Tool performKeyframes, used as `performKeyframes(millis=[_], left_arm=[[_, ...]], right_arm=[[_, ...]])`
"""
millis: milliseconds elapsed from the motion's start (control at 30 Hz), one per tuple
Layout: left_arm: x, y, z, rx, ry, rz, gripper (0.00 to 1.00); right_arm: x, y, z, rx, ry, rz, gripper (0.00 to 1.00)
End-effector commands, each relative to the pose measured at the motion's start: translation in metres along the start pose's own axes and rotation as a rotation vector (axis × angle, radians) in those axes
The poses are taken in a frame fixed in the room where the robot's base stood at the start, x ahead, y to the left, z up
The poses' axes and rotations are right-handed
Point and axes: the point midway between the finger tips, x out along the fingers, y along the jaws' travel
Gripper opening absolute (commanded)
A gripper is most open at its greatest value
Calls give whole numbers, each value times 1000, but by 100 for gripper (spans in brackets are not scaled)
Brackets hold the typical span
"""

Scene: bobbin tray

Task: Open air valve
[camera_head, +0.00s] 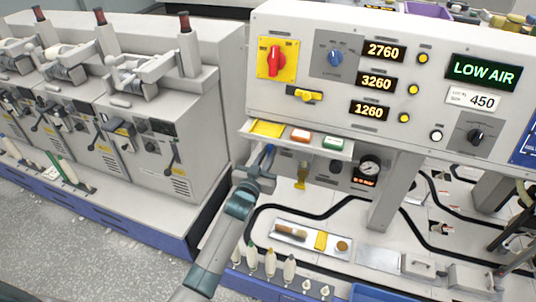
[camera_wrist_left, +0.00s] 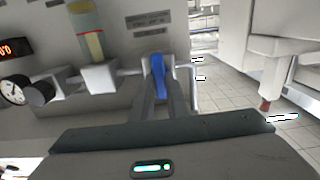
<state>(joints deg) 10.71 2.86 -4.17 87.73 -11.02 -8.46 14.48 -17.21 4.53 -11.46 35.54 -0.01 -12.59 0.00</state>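The air valve has a blue lever handle (camera_head: 268,150) under the left end of the console, partly hidden by my gripper in the head view. In the left wrist view the blue handle (camera_wrist_left: 157,66) stands upright at the middle, on a pipe beside a filter bowl (camera_wrist_left: 88,38). My left gripper (camera_head: 262,170) is at the valve. Its fingers (camera_wrist_left: 158,82) lie close on both sides of the handle and look shut on it. The pressure gauge (camera_head: 369,167) is to the right, and the green sign (camera_head: 483,72) reads LOW AIR. My right gripper is not in view.
A row of machines (camera_head: 150,125) stands to the left. Below lie a tool tray (camera_head: 312,238) and several white bobbins (camera_head: 270,262). A grey floor gap (camera_head: 90,250) is at lower left.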

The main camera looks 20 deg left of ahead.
Motion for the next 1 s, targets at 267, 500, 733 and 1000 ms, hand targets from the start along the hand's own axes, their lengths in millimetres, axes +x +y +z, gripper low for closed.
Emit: performKeyframes(millis=[267,500,733,1000], left_arm=[[0,0,0,24,0,1,0],[0,1,0,119,-1,1,0],[0,2,1,287,-1,0,0],[0,4,2,538,-1,1,0]], right_arm=[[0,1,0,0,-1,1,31],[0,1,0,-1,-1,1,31],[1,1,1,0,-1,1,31],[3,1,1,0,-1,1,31]])
